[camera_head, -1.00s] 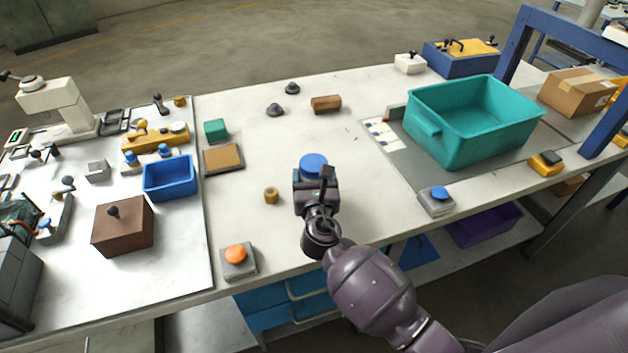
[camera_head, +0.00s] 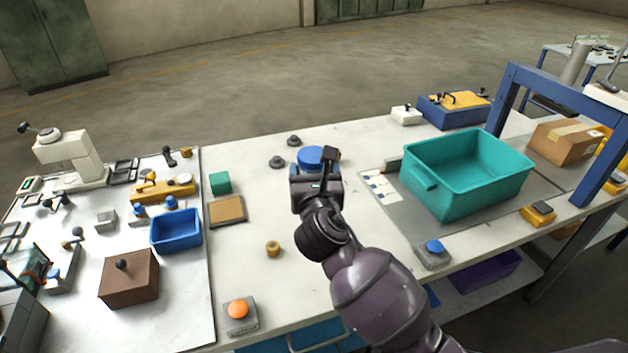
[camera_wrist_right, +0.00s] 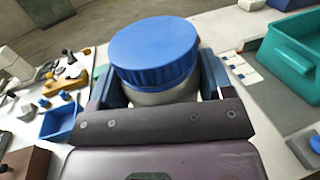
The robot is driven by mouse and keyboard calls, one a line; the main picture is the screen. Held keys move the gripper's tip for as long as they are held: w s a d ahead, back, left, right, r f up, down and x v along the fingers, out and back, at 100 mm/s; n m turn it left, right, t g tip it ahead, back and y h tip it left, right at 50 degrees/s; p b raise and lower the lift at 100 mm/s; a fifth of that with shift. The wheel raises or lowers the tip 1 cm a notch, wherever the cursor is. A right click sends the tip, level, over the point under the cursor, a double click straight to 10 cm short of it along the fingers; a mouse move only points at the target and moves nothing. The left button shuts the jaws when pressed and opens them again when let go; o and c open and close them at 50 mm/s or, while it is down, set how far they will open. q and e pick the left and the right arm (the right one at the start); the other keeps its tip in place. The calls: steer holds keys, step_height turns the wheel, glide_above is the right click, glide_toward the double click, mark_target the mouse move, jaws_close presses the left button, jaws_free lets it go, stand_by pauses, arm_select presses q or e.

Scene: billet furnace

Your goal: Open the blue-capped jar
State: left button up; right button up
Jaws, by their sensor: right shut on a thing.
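The blue-capped jar (camera_head: 311,156) is in my right gripper (camera_head: 315,176), over the middle of the white table. In the right wrist view, its wide ribbed blue cap (camera_wrist_right: 153,50) sits on the pale jar body (camera_wrist_right: 160,92). The jar looks upright or slightly tilted. The fingers of the right gripper (camera_wrist_right: 160,85) are shut on the body from both sides, below the cap. The gripper hides the jar's lower part. The jar appears to be held above the table. My left gripper is in neither view.
A teal bin (camera_head: 430,200) stands right of the jar. A blue tray (camera_head: 176,243), brown box (camera_head: 128,280) and orange-button box (camera_head: 239,312) are to the left. A small brass ring (camera_head: 273,249) lies near the arm. Table between is mostly clear.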

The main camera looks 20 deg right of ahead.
mark_target(313, 172)
steer(key=shift+r, duration=0.1)
steer(key=o, duration=0.4)
steer(key=c, duration=0.7)
steer(key=shift+o, duration=0.2)
steer(key=shift+a+r+y, duration=0.2)
steer(key=shift+y, duration=0.1)
steer(key=shift+s+a+r+n+y, duration=0.1)
steer(key=shift+a+r+n+y, duration=0.2)
steer(key=shift+r, duration=0.15)
steer(key=shift+a+r+n+y, duration=0.15)
steer(key=shift+r+n+y, duration=0.15)
steer(key=shift+r, duration=0.1)
steer(key=shift+s+d+f+n+y, duration=0.15)
steer(key=shift+s+n+y, duration=0.2)
steer(key=shift+s, duration=0.2)
steer(key=shift+s+d+f+n+y, duration=0.1)
steer(key=shift+s+n+y, duration=0.15)
steer(key=shift+s+y, duration=0.25)
steer(key=s+d+f+b, duration=0.1)
steer(key=s+d+f, duration=0.3)
steer(key=s+f, duration=0.3)
steer(key=shift+s+d+f, duration=0.4)
steer(key=shift+f, duration=0.45)
